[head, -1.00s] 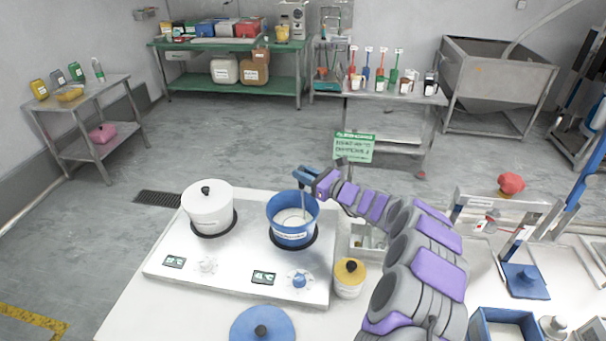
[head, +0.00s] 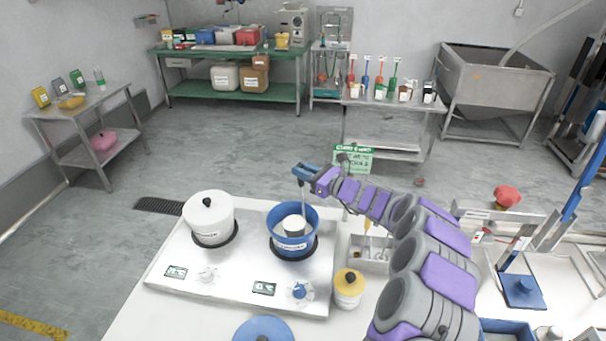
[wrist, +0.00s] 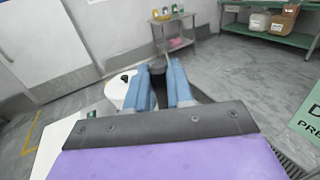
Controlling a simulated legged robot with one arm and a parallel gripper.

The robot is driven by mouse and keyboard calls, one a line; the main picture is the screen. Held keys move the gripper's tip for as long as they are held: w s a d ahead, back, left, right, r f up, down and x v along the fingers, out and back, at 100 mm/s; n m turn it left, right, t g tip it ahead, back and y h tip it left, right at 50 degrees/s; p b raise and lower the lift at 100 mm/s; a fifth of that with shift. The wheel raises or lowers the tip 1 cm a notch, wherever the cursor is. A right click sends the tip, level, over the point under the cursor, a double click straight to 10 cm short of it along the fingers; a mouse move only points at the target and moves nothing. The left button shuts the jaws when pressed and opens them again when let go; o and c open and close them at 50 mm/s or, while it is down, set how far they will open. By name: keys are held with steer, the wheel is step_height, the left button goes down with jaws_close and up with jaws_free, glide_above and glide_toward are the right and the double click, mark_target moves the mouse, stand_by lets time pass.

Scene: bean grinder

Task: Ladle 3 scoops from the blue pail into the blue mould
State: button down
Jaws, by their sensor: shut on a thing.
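The blue pail (head: 291,244) stands on the right ring of the white cooker, open at the top, with pale contents. My gripper (head: 304,172) is above the pail's far rim, shut on the ladle's handle (head: 303,194). The ladle's pale cup (head: 293,224) hangs within the pail's mouth; I cannot tell how full it is. In the wrist view the blue fingers (wrist: 166,85) close on the dark handle end. A blue box (head: 505,327), which looks like the blue mould, is partly visible at the lower right, cut by the frame edge and partly hidden by my arm.
A white lidded pot (head: 208,221) stands left of the pail. A blue lid (head: 262,330) lies in front. A yellow-lidded jar (head: 349,288) and a pale tray (head: 369,256) are right of the cooker. A blue press plate (head: 523,291) stands behind the blue box.

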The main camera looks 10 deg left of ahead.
step_height(320, 180, up, 10)
steer(key=p, duration=0.5)
steer(key=shift+p, duration=0.35)
stand_by(0.7)
